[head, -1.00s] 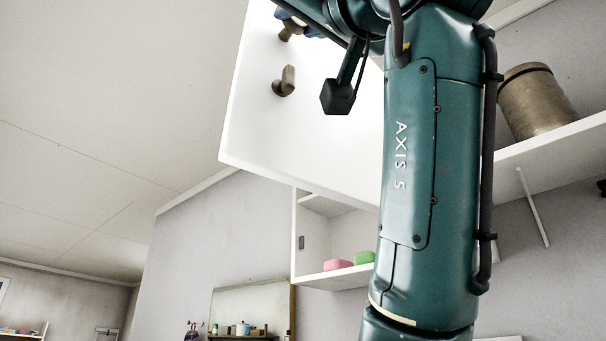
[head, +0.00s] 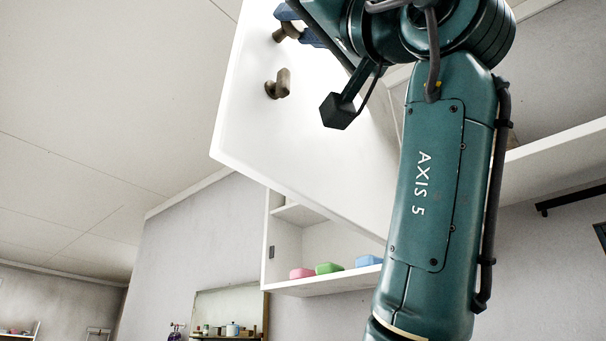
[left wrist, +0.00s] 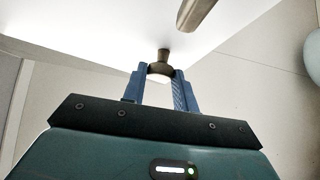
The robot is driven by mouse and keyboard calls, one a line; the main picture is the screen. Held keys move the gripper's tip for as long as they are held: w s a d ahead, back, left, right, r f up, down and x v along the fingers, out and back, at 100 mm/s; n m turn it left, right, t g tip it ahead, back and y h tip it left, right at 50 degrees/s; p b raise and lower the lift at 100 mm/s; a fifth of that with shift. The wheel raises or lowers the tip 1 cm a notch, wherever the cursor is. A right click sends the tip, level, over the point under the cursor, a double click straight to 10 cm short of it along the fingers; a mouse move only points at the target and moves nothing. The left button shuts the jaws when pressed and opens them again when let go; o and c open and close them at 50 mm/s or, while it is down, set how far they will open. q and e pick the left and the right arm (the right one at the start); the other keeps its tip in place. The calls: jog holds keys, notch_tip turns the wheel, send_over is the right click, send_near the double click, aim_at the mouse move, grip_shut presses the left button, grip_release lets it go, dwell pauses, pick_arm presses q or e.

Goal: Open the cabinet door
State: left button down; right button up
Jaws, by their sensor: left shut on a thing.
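The white cabinet door (head: 262,125) stands swung out from the white cabinet (head: 281,240), whose lower shelf shows beneath it. Two brownish knobs are on the door: an upper one (head: 284,32) and a lower one (head: 278,84). My left gripper (head: 296,24) is at the upper knob, partly cut off by the top of the head view. In the left wrist view its blue fingers (left wrist: 161,78) are shut around the knob (left wrist: 161,60), with the door panel (left wrist: 95,35) beyond. The second knob (left wrist: 193,14) is at the top edge there. My right gripper is not in view.
Pink (head: 302,273), green (head: 328,268) and blue (head: 368,261) items sit on the cabinet's lower shelf. A white wall shelf (head: 560,155) is at the right. A mirror (head: 228,305) with small containers before it is lower left. My left arm covers much of the middle.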

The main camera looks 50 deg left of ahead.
pick_arm(q)
jog(key=shift+r, duration=0.1)
dwell(0.3)
jog(key=c, duration=1.1)
grip_release()
jog(key=shift+d, duration=0.1)
jog(key=shift+d+f, duration=0.2)
jog(key=shift+f, duration=0.2)
jog(key=b+v, duration=0.4)
jog(key=v, duration=0.8)
jog(key=shift+d+f, duration=0.15)
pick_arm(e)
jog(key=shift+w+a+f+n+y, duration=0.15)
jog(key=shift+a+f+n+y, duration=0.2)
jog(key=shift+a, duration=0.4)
